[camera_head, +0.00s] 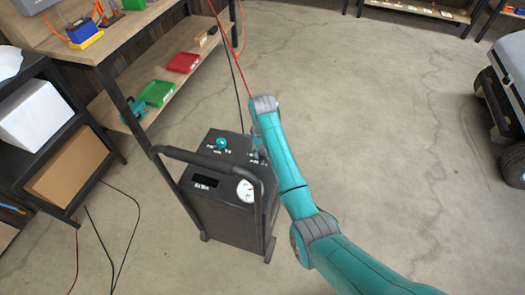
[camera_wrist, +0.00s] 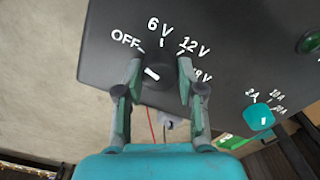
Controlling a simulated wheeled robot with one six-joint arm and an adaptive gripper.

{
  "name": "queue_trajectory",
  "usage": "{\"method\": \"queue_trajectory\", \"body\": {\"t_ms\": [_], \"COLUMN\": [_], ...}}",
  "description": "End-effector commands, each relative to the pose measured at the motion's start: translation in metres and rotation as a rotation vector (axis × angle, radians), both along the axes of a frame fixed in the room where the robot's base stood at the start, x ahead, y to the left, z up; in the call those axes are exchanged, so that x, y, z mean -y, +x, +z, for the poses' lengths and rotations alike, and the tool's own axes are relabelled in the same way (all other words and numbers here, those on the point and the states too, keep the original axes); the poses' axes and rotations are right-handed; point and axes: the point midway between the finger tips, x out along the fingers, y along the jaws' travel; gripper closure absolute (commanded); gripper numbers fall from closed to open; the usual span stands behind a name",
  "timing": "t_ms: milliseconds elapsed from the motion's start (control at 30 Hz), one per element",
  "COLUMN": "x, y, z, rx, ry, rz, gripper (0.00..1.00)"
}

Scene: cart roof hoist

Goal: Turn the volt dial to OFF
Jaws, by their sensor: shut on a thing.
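The volt dial (camera_wrist: 157,67) is a black knob with a short white mark, on a dark panel. Printed OFF, 6 V, 12 V and a partly hidden 18 V surround it. In the wrist view my gripper (camera_wrist: 158,72) has one finger on each side of the dial and is shut on it. The white mark lies on the lower left of the knob face; I cannot tell surely which label it points to. In the head view my gripper (camera_head: 258,146) is over the top of the black charger cart (camera_head: 228,215), and the dial is hidden there.
A teal amp knob (camera_wrist: 258,117) sits beside the dial, and a green lamp (camera_wrist: 310,43) is at the panel's edge. The cart has a round gauge (camera_head: 245,191) and a tubular handle (camera_head: 205,158).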

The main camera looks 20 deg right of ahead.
Motion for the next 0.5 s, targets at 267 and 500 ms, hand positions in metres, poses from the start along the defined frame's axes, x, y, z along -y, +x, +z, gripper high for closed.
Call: {"method": "queue_trajectory", "body": {"t_ms": [267, 500], "x": [-0.0002, -0.0001], "y": [-0.0004, -0.0002], "z": [-0.0006, -0.0003], "rx": [-0.001, 0.0], "ry": [0.0, 0.0], "rz": [0.001, 0.0], "gripper": [0.97, 0.36]}}
